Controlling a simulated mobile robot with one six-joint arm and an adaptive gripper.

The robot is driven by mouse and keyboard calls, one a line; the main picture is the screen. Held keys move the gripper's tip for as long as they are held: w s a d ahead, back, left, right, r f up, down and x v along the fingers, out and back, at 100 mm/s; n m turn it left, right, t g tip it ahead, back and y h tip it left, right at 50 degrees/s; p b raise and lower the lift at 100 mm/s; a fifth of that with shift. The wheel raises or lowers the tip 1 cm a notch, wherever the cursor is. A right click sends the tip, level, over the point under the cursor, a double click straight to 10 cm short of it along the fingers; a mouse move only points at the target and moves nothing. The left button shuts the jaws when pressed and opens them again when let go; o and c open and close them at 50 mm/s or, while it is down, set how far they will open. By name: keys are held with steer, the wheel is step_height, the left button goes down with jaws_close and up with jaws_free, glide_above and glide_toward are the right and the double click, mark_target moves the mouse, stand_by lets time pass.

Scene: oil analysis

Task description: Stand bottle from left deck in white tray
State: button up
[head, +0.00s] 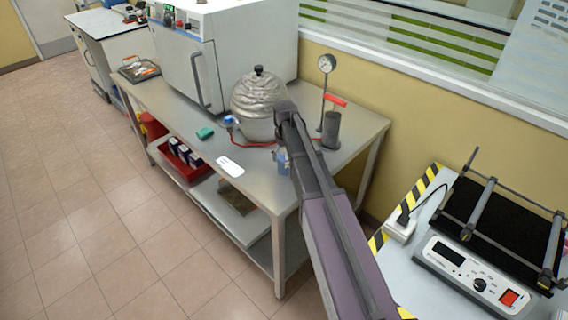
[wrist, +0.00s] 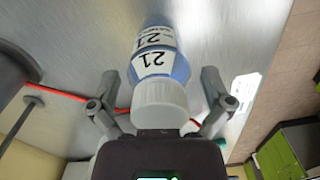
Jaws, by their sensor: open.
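A bottle (wrist: 157,62) with a white cap, a blue body and a white label marked 21 is in the middle of the wrist view. In the head view a small bluish part of the bottle (head: 283,162) shows beside my arm, over the steel table (head: 350,140). My gripper (wrist: 160,82) is open, with one finger on each side of the bottle. I cannot tell whether either finger touches it. My arm hides most of the gripper in the head view. I cannot make out a white tray in either view.
A foil-wrapped round vessel (head: 258,100), a gauge on a stand (head: 326,64) and a dark cylinder (head: 332,130) stand close to my arm. A red cable (wrist: 65,95) lies on the table. A shaker (head: 480,275) with a black platform is at the right.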

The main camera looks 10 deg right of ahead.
stand_by(0.3)
steer(key=c, duration=1.1)
steer(key=shift+r, duration=0.1)
step_height(320, 180, up, 4)
steer(key=p, duration=0.3)
steer(key=shift+f+p, duration=0.25)
steer(key=shift+p, duration=0.1)
steer(key=s, duration=0.5)
steer(key=s+r+p, duration=0.1)
steer(key=s, duration=1)
steer(key=shift+a+r, duration=0.15)
steer(key=shift+a, duration=0.25)
